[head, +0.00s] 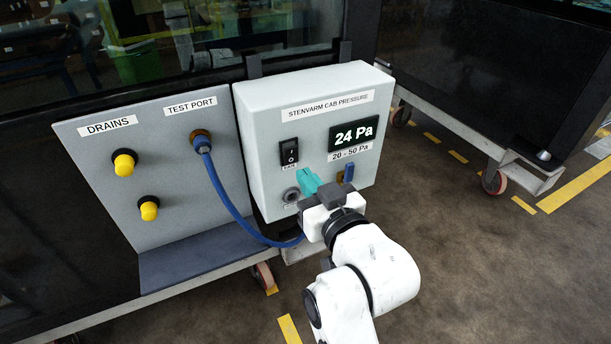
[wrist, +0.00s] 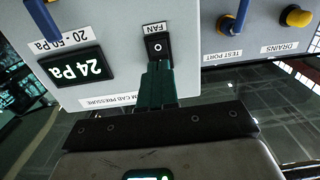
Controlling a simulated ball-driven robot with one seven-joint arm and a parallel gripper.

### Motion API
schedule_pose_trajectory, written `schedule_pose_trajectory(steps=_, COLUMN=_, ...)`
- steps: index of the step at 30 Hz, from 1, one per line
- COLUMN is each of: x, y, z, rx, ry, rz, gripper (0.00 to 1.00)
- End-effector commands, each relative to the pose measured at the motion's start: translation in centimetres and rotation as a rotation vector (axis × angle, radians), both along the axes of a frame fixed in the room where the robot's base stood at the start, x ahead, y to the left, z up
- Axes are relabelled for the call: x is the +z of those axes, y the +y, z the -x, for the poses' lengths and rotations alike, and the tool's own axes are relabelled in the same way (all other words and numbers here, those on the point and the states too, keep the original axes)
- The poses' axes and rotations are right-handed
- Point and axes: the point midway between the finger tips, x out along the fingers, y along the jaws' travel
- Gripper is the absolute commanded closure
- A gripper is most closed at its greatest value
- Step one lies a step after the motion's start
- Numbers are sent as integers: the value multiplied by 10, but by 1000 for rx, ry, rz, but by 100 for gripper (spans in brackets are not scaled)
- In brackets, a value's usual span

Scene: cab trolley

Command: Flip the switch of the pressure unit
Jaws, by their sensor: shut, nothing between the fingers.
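The pressure unit (head: 259,133) is a pale box with a display (head: 354,135) reading 24 Pa. Its black rocker switch (head: 289,151) sits left of the display, above a small FAN label. In the wrist view the switch (wrist: 157,41) shows a circle mark on the half by the label; my fingers hide the other end. My gripper (head: 306,175) is shut and empty, its teal fingers pointing at the panel just below and right of the switch in the head view. In the wrist view the fingertips (wrist: 159,66) overlap the switch's edge. I cannot tell whether they touch it.
A blue hose (head: 222,194) loops from the test port on the left panel (head: 87,148), which has two yellow caps. Open floor (head: 450,270) lies to the right.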

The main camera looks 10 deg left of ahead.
Motion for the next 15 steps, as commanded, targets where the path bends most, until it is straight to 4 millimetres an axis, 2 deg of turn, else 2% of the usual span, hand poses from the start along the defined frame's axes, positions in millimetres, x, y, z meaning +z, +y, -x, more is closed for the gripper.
schedule_pose_trajectory(steps=15, x=3, y=-41, z=60, rx=-1, ry=1, rz=1, gripper=100)
